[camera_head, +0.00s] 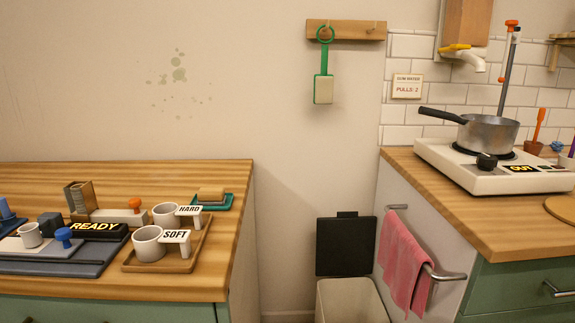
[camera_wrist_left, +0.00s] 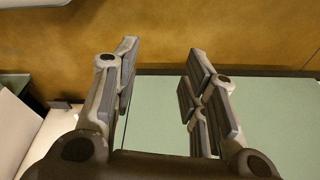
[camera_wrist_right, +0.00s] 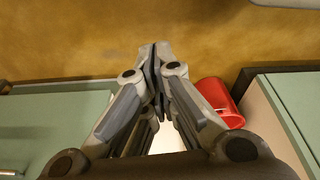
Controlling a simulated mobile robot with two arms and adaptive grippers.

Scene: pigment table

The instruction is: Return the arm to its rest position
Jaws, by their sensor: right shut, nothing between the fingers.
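Neither of my arms nor grippers shows in the head view. In the left wrist view my left gripper (camera_wrist_left: 160,75) has its fingers wide apart with nothing between them. It hangs over brown floor and a pale green cabinet face (camera_wrist_left: 155,110). In the right wrist view my right gripper (camera_wrist_right: 155,60) has its fingertips together and holds nothing.
A left counter (camera_head: 120,175) carries cups, HARD and SOFT signs and a READY device. A bin (camera_head: 350,300) stands between the counters. A pink towel (camera_head: 402,262) hangs on a rail. A pot (camera_head: 488,134) sits on a hotplate (camera_head: 460,172) at right.

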